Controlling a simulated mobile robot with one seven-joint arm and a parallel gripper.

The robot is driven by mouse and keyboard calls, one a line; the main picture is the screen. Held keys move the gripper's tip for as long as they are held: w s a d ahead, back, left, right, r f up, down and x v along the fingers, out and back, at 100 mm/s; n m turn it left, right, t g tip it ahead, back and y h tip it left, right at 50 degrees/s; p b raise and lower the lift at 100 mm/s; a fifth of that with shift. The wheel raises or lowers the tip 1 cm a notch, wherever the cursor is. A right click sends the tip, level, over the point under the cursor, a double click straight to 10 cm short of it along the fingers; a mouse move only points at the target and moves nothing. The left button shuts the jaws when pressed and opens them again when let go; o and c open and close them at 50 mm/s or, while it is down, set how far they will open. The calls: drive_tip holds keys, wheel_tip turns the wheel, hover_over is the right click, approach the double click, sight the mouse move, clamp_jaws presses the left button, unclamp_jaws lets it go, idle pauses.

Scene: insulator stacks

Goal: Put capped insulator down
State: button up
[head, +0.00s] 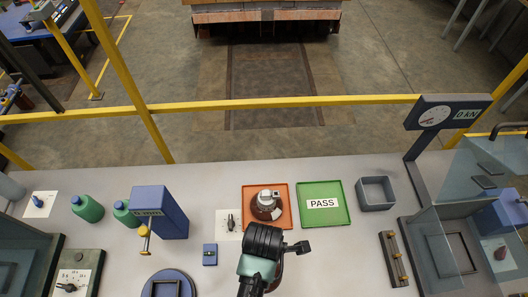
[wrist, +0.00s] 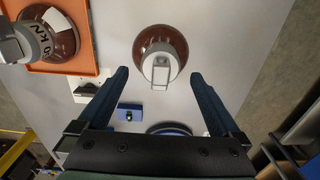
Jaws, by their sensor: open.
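A brown insulator with a pale metal cap (wrist: 160,62) stands on the grey bench, ahead of and between my fingertips in the wrist view. My gripper (wrist: 159,76) is open, with a gap on either side of the cap, and nothing is clamped. In the head view my arm hides most of this insulator; only a brown edge (head: 276,284) shows. A second brown insulator (head: 267,208) with a grey cap sits on the orange tray (head: 246,188). It also shows at the upper left of the wrist view (wrist: 62,42), with lettering ending in "KN" on its cap.
A green tray marked PASS (head: 337,217) lies right of the orange tray. A grey open box (head: 376,193), a gauge stand (head: 433,117) and a clear-walled enclosure (head: 460,215) stand further right. A blue block device (head: 160,212) and green bottles (head: 88,208) stand left.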

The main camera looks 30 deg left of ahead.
drive_tip(key=shift+f+p, duration=0.4)
drive_tip(key=shift+f, duration=2.45)
clamp_jaws()
